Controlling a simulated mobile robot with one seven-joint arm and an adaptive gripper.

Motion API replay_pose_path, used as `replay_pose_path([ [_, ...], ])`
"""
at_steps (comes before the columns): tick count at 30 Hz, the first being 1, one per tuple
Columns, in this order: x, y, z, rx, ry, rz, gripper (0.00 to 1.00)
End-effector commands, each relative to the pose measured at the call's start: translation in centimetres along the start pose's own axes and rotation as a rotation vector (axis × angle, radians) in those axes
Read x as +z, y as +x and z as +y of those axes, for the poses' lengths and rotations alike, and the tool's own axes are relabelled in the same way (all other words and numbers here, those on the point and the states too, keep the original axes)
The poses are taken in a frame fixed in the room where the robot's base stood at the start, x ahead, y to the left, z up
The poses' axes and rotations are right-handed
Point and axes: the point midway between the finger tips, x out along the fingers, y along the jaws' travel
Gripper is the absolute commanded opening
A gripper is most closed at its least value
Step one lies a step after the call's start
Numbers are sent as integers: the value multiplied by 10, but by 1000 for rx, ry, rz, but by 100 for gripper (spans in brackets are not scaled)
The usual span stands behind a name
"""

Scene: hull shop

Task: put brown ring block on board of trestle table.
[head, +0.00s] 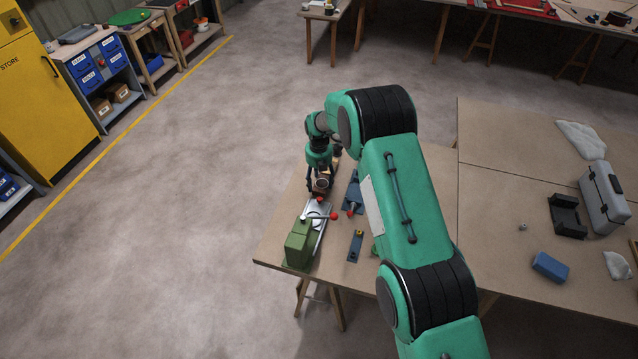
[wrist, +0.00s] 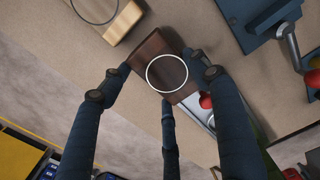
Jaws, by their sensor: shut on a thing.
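The brown ring block (wrist: 150,52) is dark brown with a pale ring on its face. In the wrist view it sits between the fingers of my gripper (wrist: 158,82), which is shut on it. In the head view my gripper (head: 321,182) points down over the left end of the near brown table (head: 275,232), with the block (head: 321,185) small between the fingers. I cannot tell whether the block touches the tabletop. Tables with trestle legs stand at the back right, one with a pale brown board (head: 569,13).
A lighter wooden block with a ring (wrist: 122,22) lies close by. A green machine with a red-knobbed lever (head: 299,243) and a blue clamp-like tool (head: 353,193) are near my gripper. A grey case (head: 604,192) and blue block (head: 550,266) lie right. Floor at left is open.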

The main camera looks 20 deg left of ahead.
Motion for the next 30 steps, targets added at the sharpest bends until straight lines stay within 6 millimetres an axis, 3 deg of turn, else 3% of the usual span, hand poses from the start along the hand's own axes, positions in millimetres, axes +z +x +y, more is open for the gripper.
replay_pose_path([
  [4, 1, 10, 0, 1, 0, -1, 33],
  [17, 1, 14, 0, 1, 0, -1, 33],
  [18, 0, 15, 0, 1, 0, -1, 63],
  [21, 0, 14, 0, 1, 0, -1, 80],
  [30, 0, 14, 0, 1, 0, -1, 80],
])
